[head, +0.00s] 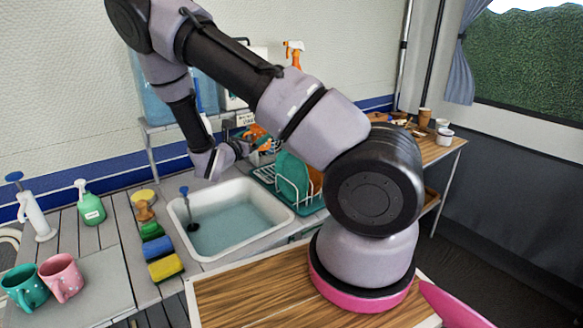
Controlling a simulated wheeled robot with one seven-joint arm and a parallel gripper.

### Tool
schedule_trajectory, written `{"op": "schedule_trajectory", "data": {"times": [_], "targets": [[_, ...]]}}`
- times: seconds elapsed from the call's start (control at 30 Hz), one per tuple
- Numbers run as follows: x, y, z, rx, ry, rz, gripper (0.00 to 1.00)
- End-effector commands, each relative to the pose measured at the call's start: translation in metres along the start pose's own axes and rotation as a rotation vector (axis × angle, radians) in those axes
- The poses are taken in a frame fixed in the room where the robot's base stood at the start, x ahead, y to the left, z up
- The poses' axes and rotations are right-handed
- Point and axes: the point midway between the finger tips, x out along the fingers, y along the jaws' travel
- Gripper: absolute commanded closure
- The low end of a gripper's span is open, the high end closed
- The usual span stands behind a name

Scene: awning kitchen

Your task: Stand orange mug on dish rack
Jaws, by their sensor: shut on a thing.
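My gripper (243,148) is beyond the sink's far right corner, shut on the orange mug (259,136). The mug is small in the view and partly covered by the gripper, so its exact tilt is hard to tell. The dish rack (309,209) stands right of the sink, with a white wire frame on a teal tray. It holds a teal plate and an orange plate, partly hidden by my arm. The mug appears over the rack's far left end; whether it touches the rack cannot be told.
The sink (235,226) holds water and a plunger. A shelf (160,129) with water containers and a spray bottle (293,52) stands behind. Sponges (165,268), a green soap bottle (91,208), a teal mug (25,288) and a pink mug (62,277) are at left.

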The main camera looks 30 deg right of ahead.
Motion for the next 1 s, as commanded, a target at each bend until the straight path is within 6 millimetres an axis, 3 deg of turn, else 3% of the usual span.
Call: {"op": "schedule_trajectory", "data": {"times": [0.37, 0.67, 0.77, 0.83, 1.0], "targets": [[0.034, 0.009, 0.078, 0.01, -0.003, -0.016, 0.71], [0.063, 0.003, 0.142, 0.004, 0.002, -0.028, 0.71], [0.066, 0.002, 0.144, -0.002, 0.003, -0.029, 0.71], [0.067, 0.001, 0.134, -0.005, 0.003, -0.029, 0.71], [0.068, -0.001, 0.09, -0.01, 0.003, -0.03, 0.71]]}}
